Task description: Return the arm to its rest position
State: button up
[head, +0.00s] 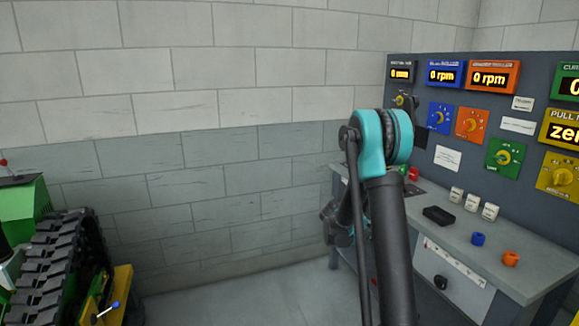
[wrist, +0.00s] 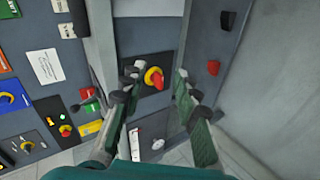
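My arm (head: 383,140) stands raised in the head view, with a teal elbow joint and dark links, in front of the grey control desk. A dark and teal part of it shows low behind the links, beside the desk's left end; the fingers cannot be made out there. In the wrist view my gripper (wrist: 156,79) is open, its two green and dark fingers apart with nothing held between them. A red knob on a yellow base (wrist: 153,78) shows between the fingertips, on a dark panel beyond them. I cannot tell whether a finger touches anything.
The control desk (head: 455,225) with displays and coloured dials fills the right. A green tracked machine (head: 60,265) stands at the left. Bare floor (head: 250,300) lies between them, before a block wall (head: 200,160).

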jog(key=s+a+m+y, duration=0.1)
jog(key=s+a+y, duration=0.2)
jog(key=s, duration=0.8)
jog(key=s+a+y, duration=0.3)
jog(key=s+a, duration=0.3)
jog(key=s, duration=0.6)
jog(key=s+a+m+y, duration=0.1)
jog(key=s+a+y, duration=0.3)
jog(key=s, duration=0.8)
jog(key=shift+a+r+m, duration=0.2)
jog(key=shift+a+m, duration=0.1)
jog(key=shift+a, duration=0.45)
